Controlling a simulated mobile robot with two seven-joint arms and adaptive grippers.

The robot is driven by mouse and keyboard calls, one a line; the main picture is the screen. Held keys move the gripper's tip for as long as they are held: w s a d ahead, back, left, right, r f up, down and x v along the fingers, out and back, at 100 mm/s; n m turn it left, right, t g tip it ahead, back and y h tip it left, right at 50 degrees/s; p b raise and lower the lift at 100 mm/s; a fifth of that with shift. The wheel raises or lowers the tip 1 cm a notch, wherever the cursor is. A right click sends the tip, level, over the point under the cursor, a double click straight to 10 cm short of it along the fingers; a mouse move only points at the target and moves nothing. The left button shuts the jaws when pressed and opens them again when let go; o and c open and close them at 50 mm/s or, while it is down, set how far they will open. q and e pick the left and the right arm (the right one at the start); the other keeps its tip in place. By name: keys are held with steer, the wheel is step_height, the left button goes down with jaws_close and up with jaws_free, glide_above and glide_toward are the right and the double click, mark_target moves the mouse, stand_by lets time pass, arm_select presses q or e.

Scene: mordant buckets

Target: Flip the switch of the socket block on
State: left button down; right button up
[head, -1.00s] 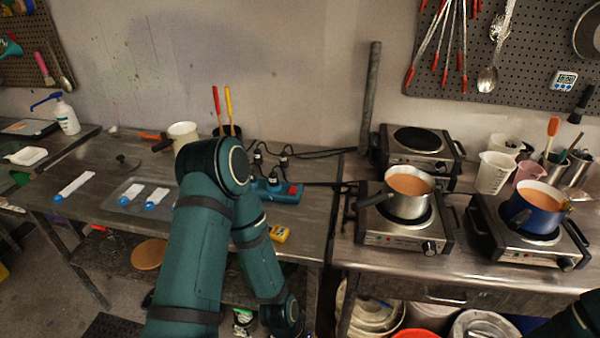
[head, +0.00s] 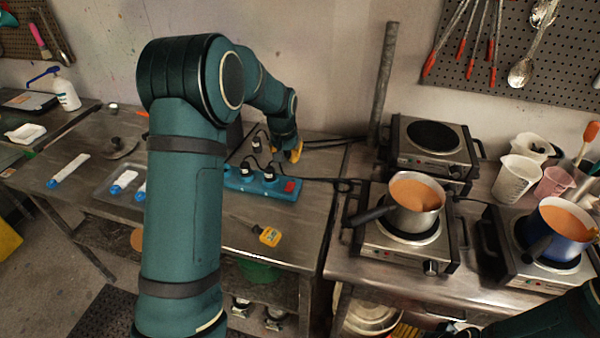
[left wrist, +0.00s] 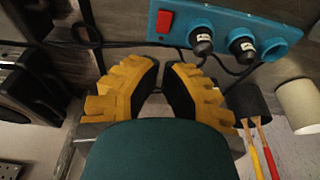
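The blue socket block (head: 243,183) lies on the left table, with black plugs and cables in it. Its red switch (head: 290,186) is at the right end. In the left wrist view the block (left wrist: 235,22) crosses the top, with the red switch (left wrist: 165,22) at its left end. I cannot tell the switch's position. My left gripper (head: 293,154) is behind the block, above the table and apart from the switch. Its yellow fingers (left wrist: 164,68) are empty, with a narrow gap between the tips. My right gripper (head: 408,331) shows only partly at the bottom edge, its fingers unclear.
A yellow device (head: 269,236) lies in front of the block. A pot (head: 415,200) sits on a hotplate to the right, its handle pointing left. Black cables run behind the block. In the left wrist view a dark cup (left wrist: 246,100) with red and yellow handles is close to the fingers.

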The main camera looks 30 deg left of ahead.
mark_target(291, 187)
arm_select(q)
steer(key=x, duration=1.2)
steer(key=shift+s+f, duration=0.15)
steer(key=shift+f, duration=0.8)
arm_select(e)
steer(key=shift+w+f, duration=0.15)
steer(key=shift+w, duration=0.15)
